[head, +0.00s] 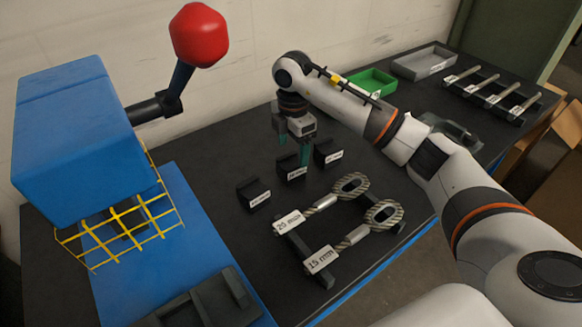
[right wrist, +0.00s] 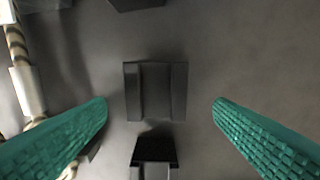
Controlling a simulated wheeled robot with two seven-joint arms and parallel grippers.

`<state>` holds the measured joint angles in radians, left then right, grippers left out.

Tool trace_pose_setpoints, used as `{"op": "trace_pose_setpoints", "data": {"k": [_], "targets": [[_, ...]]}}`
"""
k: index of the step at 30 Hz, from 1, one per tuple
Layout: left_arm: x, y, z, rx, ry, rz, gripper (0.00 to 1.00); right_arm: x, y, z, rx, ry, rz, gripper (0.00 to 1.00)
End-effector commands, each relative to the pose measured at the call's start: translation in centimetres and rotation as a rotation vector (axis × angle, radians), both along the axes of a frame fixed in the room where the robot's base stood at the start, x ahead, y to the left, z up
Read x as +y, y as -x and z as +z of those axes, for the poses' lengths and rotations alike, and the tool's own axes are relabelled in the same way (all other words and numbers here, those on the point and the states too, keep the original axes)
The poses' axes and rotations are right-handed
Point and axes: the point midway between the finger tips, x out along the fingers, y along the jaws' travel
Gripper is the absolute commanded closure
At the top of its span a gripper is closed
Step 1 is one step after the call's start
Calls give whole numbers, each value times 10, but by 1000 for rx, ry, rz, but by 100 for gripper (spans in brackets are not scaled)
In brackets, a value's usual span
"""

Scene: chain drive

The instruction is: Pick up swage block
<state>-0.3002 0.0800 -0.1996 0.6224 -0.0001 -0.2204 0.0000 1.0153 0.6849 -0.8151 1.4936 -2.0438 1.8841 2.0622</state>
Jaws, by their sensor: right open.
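Three small black swage blocks with white labels stand in a row on the dark table: a near one (head: 253,194), a middle one (head: 289,170) and a far one (head: 327,152). My right gripper (head: 294,153) points down over the middle block. In the right wrist view one block (right wrist: 155,92) lies between the spread green fingers (right wrist: 160,106), with a clear gap on both sides. Another block (right wrist: 154,150) shows below it, and part of a third (right wrist: 137,4) at the top edge. The label texts are too small to read. My left gripper is not in view.
A blue press (head: 75,130) with a red-knobbed lever and yellow guard stands left. A green tray (head: 370,83), grey tray (head: 424,62) and rod rack (head: 490,95) are at the back.

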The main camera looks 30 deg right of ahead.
Motion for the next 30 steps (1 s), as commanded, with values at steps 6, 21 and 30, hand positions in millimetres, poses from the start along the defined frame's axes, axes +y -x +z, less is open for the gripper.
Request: {"op": "trace_pose_setpoints", "data": {"k": [6,21,30], "targets": [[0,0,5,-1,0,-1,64,2,1,-16,1,-1,1,24],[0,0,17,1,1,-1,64,7,4,-63,-1,0,0,24],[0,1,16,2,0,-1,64,7,4,-63,-1,0,0,55]]}}
